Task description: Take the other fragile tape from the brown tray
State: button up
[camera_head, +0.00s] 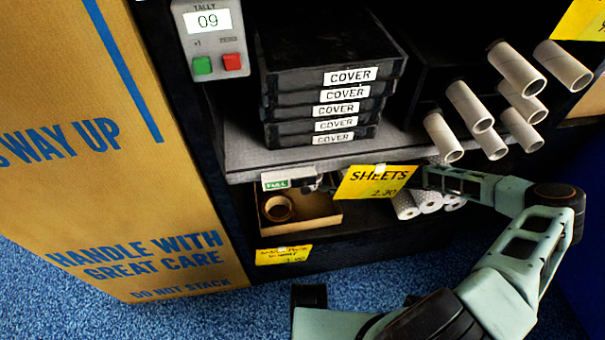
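The brown tray (322,220) sits on the lower shelf, under the shelf edge. One brown tape roll (278,208) lies in its left part; I cannot read any print on it. My arm reaches in from the right, and its end passes behind the yellow SHEETS card. What seems to be the tip of my gripper (319,184) shows just left of that card, above the back of the tray and to the upper right of the roll. Its fingers are mostly hidden, so I cannot tell whether they are open or hold anything. The tray's right rear is partly hidden too.
The yellow SHEETS card (374,182) and a small FULL label (288,181) hang at the shelf edge. White patterned rolls (428,201) lie right of the tray. Black COVER boxes (330,95) and cardboard tubes (470,108) fill the shelf above. A large carton (110,190) stands left.

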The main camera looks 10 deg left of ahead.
aim_at(321, 176)
jog(key=x, duration=0.3)
jog(key=shift+a+f+b, duration=0.15)
jog(key=shift+f+b, duration=0.05)
jog(key=shift+b, duration=0.15)
jog(key=shift+d+f+b+x, duration=0.15)
jog(key=shift+b+x, duration=0.25)
jog(key=shift+x, duration=0.5)
jog(key=shift+f+b+x, duration=0.1)
jog(key=shift+b+x, duration=0.25)
jog(key=shift+x, duration=0.6)
jog(key=shift+d+f+b+x, duration=0.15)
jog(key=shift+b+x, duration=0.25)
jog(key=shift+x, duration=0.5)
